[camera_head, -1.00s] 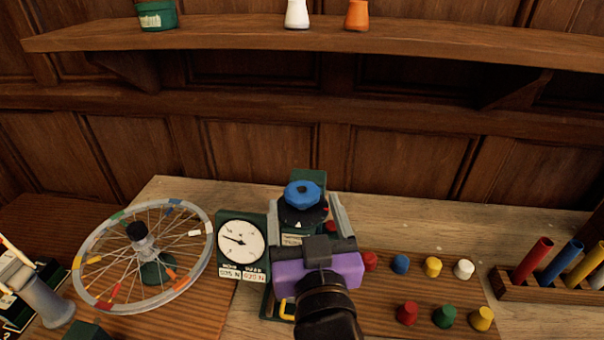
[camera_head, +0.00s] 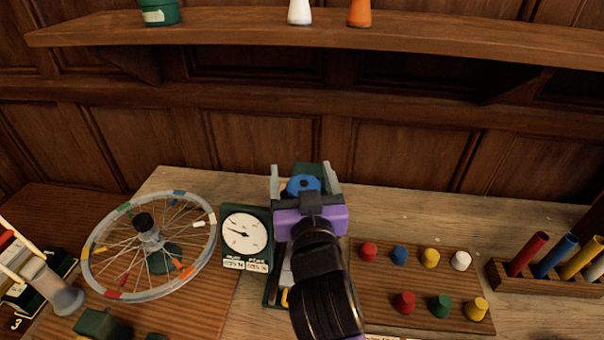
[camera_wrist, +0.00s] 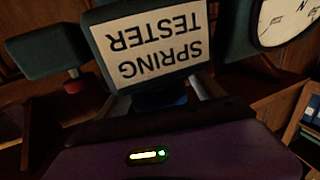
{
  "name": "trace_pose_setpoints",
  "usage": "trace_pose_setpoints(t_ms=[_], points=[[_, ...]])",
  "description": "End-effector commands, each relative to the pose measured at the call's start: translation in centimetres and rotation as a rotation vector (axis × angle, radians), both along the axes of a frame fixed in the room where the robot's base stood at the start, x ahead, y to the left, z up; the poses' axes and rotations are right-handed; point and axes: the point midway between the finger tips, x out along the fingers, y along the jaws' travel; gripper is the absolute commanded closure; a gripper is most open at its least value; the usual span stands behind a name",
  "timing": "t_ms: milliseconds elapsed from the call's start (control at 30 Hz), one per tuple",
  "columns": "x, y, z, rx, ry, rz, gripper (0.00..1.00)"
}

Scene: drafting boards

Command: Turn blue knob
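The blue knob (camera_head: 304,184) sits on the dark green spring tester (camera_head: 308,168), in the middle of the head view. My gripper (camera_head: 302,167) is open, with one grey finger on each side of the knob. Narrow gaps seem to show between the fingers and the knob, so I see no grip on it. My purple gripper body hides the knob's near side and its pointer. In the wrist view the white "SPRING TESTER" label (camera_wrist: 155,45) appears upside down, with a dark bluish part of the knob (camera_wrist: 160,99) below it.
A white dial gauge (camera_head: 244,233) stands just left of the tester. A spoked wheel (camera_head: 150,240) is farther left. A board of coloured pegs (camera_head: 415,275) and a rack of tubes (camera_head: 545,278) are at right. A shelf (camera_head: 300,35) runs across the wall above.

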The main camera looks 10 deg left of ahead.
Motion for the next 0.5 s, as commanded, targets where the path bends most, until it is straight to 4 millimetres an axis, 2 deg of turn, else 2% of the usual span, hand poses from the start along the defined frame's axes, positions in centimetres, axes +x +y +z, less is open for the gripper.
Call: trace_pose_setpoints(t_ms=[33, 300, 500], points=[[-0.01, -0.01, -0.01, 0.000, 0.000, 0.000, 0.32], [-0.03, 0.00, -0.01, 0.000, 0.000, 0.000, 0.84], [-0.02, 0.01, -0.14, -0.001, 0.000, -0.011, 0.84]])
